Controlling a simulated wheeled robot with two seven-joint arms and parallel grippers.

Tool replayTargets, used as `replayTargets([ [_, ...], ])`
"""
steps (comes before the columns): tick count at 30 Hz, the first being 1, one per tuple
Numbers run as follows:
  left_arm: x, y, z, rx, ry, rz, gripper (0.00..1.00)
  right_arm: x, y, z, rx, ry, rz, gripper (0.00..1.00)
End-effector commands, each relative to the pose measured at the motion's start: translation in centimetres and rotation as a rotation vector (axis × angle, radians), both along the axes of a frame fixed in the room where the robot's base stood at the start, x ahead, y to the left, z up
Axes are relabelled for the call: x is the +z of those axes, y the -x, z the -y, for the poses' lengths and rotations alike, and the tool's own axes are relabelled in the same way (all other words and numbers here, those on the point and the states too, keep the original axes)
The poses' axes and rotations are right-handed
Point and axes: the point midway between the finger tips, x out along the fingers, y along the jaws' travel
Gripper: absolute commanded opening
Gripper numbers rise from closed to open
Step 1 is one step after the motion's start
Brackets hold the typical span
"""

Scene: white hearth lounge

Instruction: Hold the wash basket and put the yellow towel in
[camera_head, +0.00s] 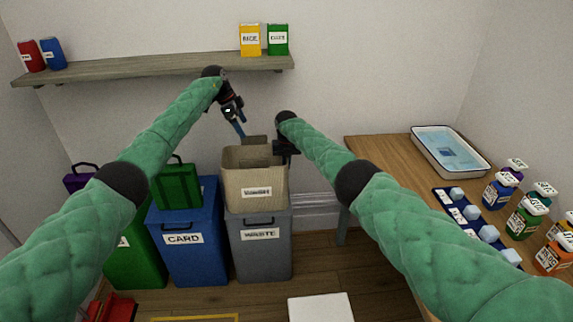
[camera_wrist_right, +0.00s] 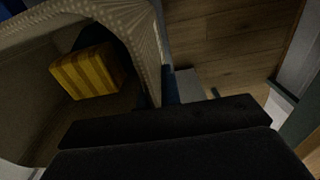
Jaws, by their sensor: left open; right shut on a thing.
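The beige wash basket (camera_head: 240,190), with a label on its front, stands upright over the grey waste bin. My right gripper (camera_head: 280,149) is shut on the right side of its rim. In the right wrist view, the basket's woven wall (camera_wrist_right: 138,30) rises from the dark gripper. The yellow towel (camera_wrist_right: 87,71), folded and striped in darker yellow, lies inside the basket in that view. It is hidden behind the front wall in the head view. My left gripper (camera_head: 240,130) is open and empty, pointing down just above the basket's back rim.
The grey waste bin (camera_head: 260,262) stands beside the blue card bin (camera_head: 190,255), which has a green case (camera_head: 178,187) on top. A wooden table (camera_head: 385,160) at right bears a white tray (camera_head: 425,150) and several bottles.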

Motion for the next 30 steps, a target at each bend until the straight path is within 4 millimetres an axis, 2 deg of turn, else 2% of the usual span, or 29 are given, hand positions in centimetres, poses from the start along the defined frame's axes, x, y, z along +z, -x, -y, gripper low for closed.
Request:
replayTargets([
  [6, 0.0, 0.0, 0.0, 0.0, 0.0, 0.0, 0.96, 0.1, 0.0, 0.0, 0.0, 0.0, 0.001, 0.0],
  [7, 0.0, 0.0, 0.0, 0.0, 0.0, 0.0, 0.96, 0.1, 0.0, 0.0, 0.0, 0.0, 0.001, 0.11],
  [10, 0.0, 0.0, 0.0, 0.0, 0.0, 0.0, 0.96, 0.1, 0.0, 0.0, 0.0, 0.0, 0.001, 0.31],
  [22, 0.0, 0.0, 0.0, 0.0, 0.001, 0.0, 0.96, 0.6, -0.1, 0.0, 0.001, 0.0, 0.002, 0.31],
  [26, 0.0, 0.0, 0.0, 0.0, 0.001, 0.0, 0.96, 2.0, -0.1, 0.1, 0.0, 0.001, 0.003, 0.31],
  [30, 0.0, 0.0, 0.0, 0.0, 0.001, 0.0, 0.96, 4.5, -0.2, 0.1, 0.0, 0.0, 0.004, 0.31],
])
